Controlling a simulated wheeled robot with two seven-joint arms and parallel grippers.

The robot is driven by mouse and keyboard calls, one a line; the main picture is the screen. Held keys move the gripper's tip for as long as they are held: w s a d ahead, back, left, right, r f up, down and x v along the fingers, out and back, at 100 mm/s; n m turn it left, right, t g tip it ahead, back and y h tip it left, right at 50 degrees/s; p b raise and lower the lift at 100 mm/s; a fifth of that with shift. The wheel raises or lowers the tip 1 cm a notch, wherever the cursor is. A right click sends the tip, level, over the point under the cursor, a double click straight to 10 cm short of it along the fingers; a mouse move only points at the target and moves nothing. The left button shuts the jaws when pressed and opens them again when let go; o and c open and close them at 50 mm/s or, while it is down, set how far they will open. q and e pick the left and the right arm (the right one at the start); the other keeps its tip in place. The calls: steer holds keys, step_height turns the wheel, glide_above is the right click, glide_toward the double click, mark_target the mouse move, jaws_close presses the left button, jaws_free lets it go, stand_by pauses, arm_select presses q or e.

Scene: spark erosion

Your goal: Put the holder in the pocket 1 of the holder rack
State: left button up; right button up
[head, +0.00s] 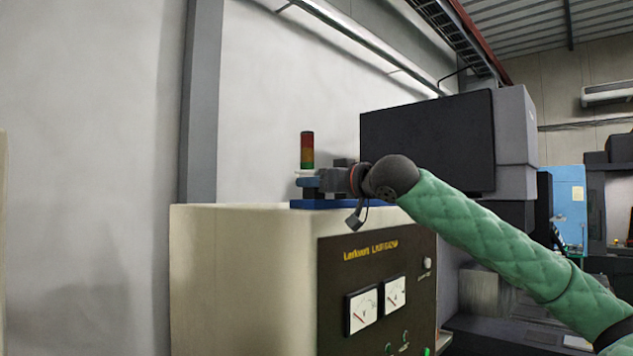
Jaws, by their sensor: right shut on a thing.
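My right gripper (322,181) is at the end of the green-sleeved arm that comes in from the right. It points left, just above a blue, flat thing on top of the beige cabinet, which looks like the holder rack (340,204). The gripper is shut on a small grey-blue piece, apparently the holder (308,183), at the left end of the rack. Whether the holder touches the rack or sits in a pocket cannot be told. The pockets are hidden from this low angle. My left gripper is not in view.
The beige cabinet (240,270) has a dark front panel with two meters. A red and green signal light (307,150) shows directly above the holder, its depth unclear. A large dark machine head (428,138) is behind the arm. The cabinet top's left part looks clear.

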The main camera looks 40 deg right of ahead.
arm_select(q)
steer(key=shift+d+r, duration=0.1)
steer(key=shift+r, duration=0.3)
arm_select(e)
steer(key=shift+f, duration=0.55)
steer(key=shift+s, duration=0.1)
steer(key=o, duration=1.1)
steer(key=shift+o, duration=0.9)
steer(key=s+b, duration=0.1)
steer(key=s, duration=0.1)
steer(key=s+b, duration=0.1)
steer(key=s, duration=0.1)
steer(key=s+b, duration=0.1)
steer(key=s, duration=0.1)
steer(key=shift+s+d+f+b, duration=0.2)
steer(key=shift+d+b, duration=0.1)
steer(key=shift+b, duration=0.05)
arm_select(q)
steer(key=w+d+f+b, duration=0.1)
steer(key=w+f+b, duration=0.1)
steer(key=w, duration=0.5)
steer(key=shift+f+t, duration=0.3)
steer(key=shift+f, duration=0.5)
arm_select(e)
steer(key=s, duration=0.5)
steer(key=shift+s+d+r, duration=0.2)
steer(key=shift+s, duration=0.05)
